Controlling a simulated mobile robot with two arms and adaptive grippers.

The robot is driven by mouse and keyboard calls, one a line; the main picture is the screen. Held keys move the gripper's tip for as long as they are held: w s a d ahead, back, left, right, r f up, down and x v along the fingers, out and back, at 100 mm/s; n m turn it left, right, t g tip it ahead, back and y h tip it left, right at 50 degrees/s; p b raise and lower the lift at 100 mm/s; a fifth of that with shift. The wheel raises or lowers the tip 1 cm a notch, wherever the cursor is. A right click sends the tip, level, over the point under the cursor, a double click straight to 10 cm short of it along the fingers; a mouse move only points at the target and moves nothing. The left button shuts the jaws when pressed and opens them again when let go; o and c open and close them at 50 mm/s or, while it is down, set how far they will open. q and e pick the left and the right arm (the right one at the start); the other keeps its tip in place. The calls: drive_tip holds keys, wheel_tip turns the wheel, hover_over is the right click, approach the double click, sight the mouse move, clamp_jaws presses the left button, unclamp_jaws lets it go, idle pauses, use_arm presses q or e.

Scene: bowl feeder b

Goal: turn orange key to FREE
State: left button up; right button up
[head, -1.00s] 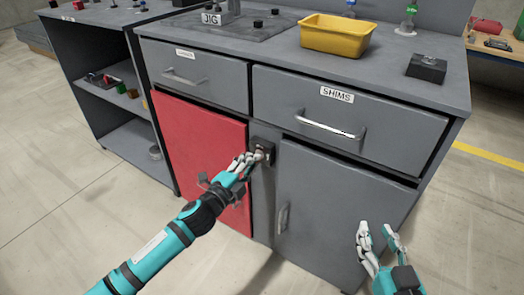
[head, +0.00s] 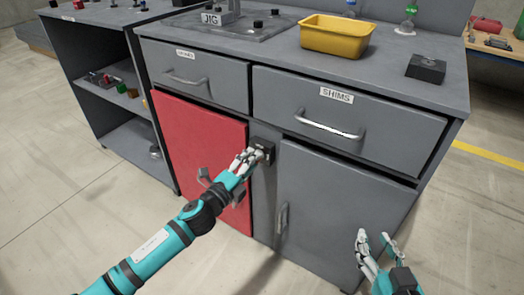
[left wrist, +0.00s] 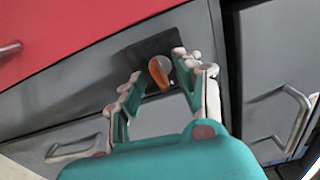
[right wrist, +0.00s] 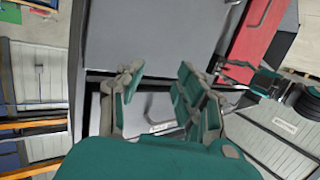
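The orange key (left wrist: 159,73) sits in a round plate on a dark lock block, tilted in the left wrist view. The lock block (head: 265,147) is on the grey post between the red door and the grey door; the key is hidden in the head view. My left gripper (head: 249,158) is just in front of the block. In the left wrist view its fingers (left wrist: 157,84) are open, with the key showing between and beyond the fingertips; I see no contact. No FREE marking is readable. My right gripper (head: 375,238) is open and empty before the grey door.
The red door (head: 200,135) is left of the lock and the grey door (head: 335,205) right of it, with a handle near the post. The SHIMS drawer (head: 400,115) is above, its handle sticking out. A yellow bin (head: 335,42) stands on the worktop.

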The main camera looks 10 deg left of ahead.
use_arm(q)
drive_tip(key=shift+s, duration=0.1)
